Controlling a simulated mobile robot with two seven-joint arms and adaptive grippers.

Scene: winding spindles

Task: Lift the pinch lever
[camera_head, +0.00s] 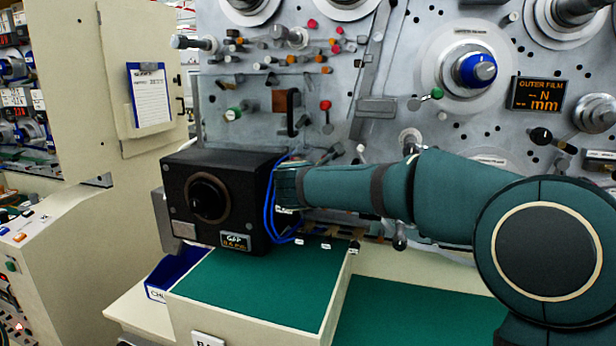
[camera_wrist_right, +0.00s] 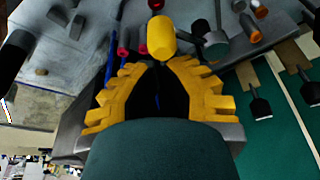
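In the right wrist view, a yellow-capped lever knob (camera_wrist_right: 161,38) stands just beyond my right gripper (camera_wrist_right: 160,66); it may be the pinch lever, but no label shows. The gripper's yellow ridged fingers are spread, with a dark gap between them. The knob lies in line with this gap; I cannot tell whether a fingertip touches it. In the head view, my right arm reaches left across the panel, and its hand is hidden behind the black box (camera_head: 232,166). My left gripper is in neither view.
The grey machine panel (camera_head: 240,60) carries many knobs and levers close to my right arm. Several black-tipped levers (camera_wrist_right: 260,106) stand right of the gripper. A green-topped bench (camera_head: 262,290) and a blue bin (camera_head: 178,272) lie below the box. A cream cabinet (camera_head: 95,60) stands left.

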